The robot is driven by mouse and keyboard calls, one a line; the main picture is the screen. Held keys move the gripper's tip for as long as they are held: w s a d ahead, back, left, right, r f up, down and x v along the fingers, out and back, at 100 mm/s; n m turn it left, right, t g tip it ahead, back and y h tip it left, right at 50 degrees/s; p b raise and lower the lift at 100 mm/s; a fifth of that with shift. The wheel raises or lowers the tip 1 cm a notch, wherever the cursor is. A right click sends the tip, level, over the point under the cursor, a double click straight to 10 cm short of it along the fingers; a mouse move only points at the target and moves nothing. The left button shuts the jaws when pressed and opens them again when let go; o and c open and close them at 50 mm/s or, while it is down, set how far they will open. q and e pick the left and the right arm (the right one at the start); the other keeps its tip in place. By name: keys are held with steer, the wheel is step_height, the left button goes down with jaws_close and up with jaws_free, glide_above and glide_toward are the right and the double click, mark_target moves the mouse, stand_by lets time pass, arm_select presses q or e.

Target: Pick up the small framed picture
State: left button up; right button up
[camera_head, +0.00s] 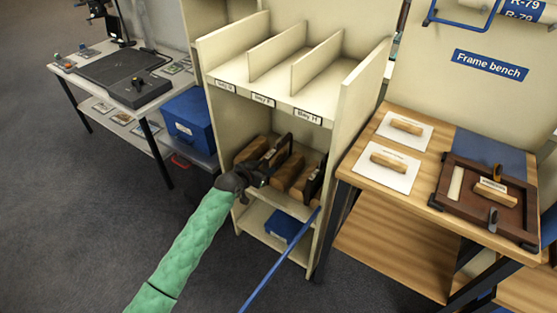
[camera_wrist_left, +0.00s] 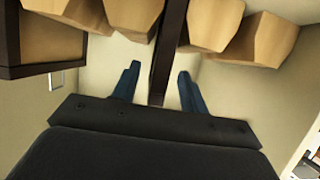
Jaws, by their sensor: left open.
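A thin dark upright panel, seen edge-on, shows in the left wrist view (camera_wrist_left: 168,45). It looks like the edge of a framed picture, but its face is hidden. My left gripper (camera_wrist_left: 158,78) is open, with one blue finger on each side of this panel and a gap visible on both sides. In the head view my left gripper (camera_head: 262,170) reaches into the middle bay of the cream shelf unit (camera_head: 345,125), among dark upright pieces and wooden blocks. There I cannot tell clearly which dark piece is the picture. My right gripper is not in view.
Several wooden blocks (camera_wrist_left: 270,40) stand close around the panel. A dark-edged piece (camera_wrist_left: 45,68) is at the left of the wrist view. A wooden bench (camera_head: 440,160) with a large brown frame (camera_head: 455,205) stands right. A blue box (camera_head: 188,120) sits left of the shelf.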

mark_target(270, 166)
arm_select(q)
steer(key=shift+w+d+f, duration=0.4)
steer(key=shift+w+f, duration=0.15)
steer(key=shift+w, duration=0.05)
steer(key=shift+w+d+f, duration=0.4)
steer(key=shift+w+f, duration=0.15)
steer(key=shift+w+d+f, duration=0.25)
steer(key=shift+w+d, duration=0.05)
steer(key=shift+w, duration=0.2)
jaws_close()
